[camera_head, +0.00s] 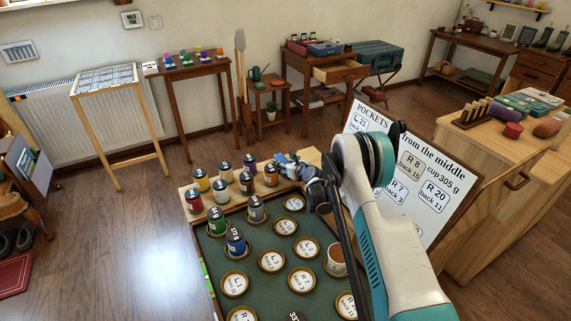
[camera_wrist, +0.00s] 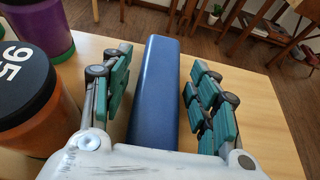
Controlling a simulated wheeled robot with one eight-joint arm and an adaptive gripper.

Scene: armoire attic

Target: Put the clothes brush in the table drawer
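A long dark-blue block (camera_wrist: 155,95), which looks like the back of the clothes brush, lies between the fingers of my gripper (camera_wrist: 160,100) in the wrist view. The fingers stand apart on both sides of it, with narrow gaps showing; its lower end is hidden by my gripper's body. In the head view my gripper (camera_head: 292,166) is at the far edge of the green board, by the wooden ledge; the brush is hard to make out there. The table drawer (camera_head: 341,72) stands pulled out from the brown table (camera_head: 312,64) at the back.
Several numbered cans (camera_head: 235,240) stand left of my gripper; an orange can (camera_wrist: 28,100) is close to its left finger. A sign board (camera_head: 425,165) stands to the right. A plant stand (camera_head: 270,95) is beside the drawer table. Open floor (camera_head: 130,225) lies to the left.

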